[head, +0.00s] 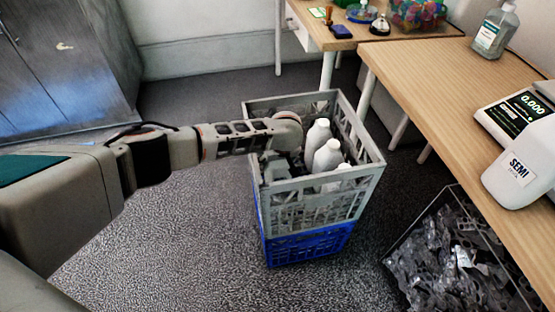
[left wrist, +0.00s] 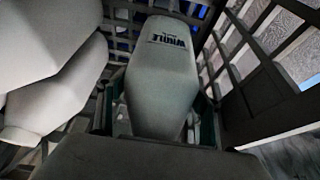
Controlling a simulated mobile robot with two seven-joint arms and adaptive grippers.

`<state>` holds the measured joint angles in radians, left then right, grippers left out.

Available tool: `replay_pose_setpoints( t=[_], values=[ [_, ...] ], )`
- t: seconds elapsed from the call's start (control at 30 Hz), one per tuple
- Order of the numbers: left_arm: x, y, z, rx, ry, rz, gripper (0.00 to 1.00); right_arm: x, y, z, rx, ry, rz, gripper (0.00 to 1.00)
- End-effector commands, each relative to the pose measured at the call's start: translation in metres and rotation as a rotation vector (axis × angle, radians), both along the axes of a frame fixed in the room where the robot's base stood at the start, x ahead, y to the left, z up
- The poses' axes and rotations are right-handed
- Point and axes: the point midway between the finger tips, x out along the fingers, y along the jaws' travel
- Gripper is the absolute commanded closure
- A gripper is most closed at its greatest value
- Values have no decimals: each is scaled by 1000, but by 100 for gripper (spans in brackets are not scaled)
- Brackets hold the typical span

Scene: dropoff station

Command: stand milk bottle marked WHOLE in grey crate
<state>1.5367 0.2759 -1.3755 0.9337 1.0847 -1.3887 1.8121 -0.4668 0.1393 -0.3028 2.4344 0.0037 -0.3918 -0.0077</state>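The grey crate (head: 310,210) stands on the floor, stacked on a blue crate. My left arm reaches over its left wall, and my left gripper (head: 273,168) is down inside it. In the left wrist view the white bottle marked WHOLE (left wrist: 163,75) is between the fingers of my left gripper (left wrist: 160,122), one on each side. Whether they press on it or stand slightly apart I cannot tell. My right gripper is not in view.
Several other white bottles (head: 327,156) stand in the crate to the right of my gripper; they are close by on the left in the wrist view (left wrist: 50,75). A wooden table (head: 430,70) is at the right, with a bin of dark scraps (head: 455,255) below it.

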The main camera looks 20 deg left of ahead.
Motion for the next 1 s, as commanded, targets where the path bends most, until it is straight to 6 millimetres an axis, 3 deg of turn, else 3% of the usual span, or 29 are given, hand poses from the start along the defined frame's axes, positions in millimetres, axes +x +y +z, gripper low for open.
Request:
replay_pose_setpoints(
  t=[0.37, 0.5, 0.6, 0.8, 1.0],
  values=[
    [1, 1, 5, 1, -3, 1, 31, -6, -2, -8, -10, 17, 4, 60],
    [0, -3, 30, 1, -13, 0, 31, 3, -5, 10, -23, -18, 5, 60],
    [-4, -8, 53, -2, -20, 0, 31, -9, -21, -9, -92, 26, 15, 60],
    [-17, -16, 92, -1, -20, 0, 31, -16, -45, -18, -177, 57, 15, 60],
    [-30, -23, 113, -1, -13, 0, 31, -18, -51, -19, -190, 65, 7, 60]
  ],
)
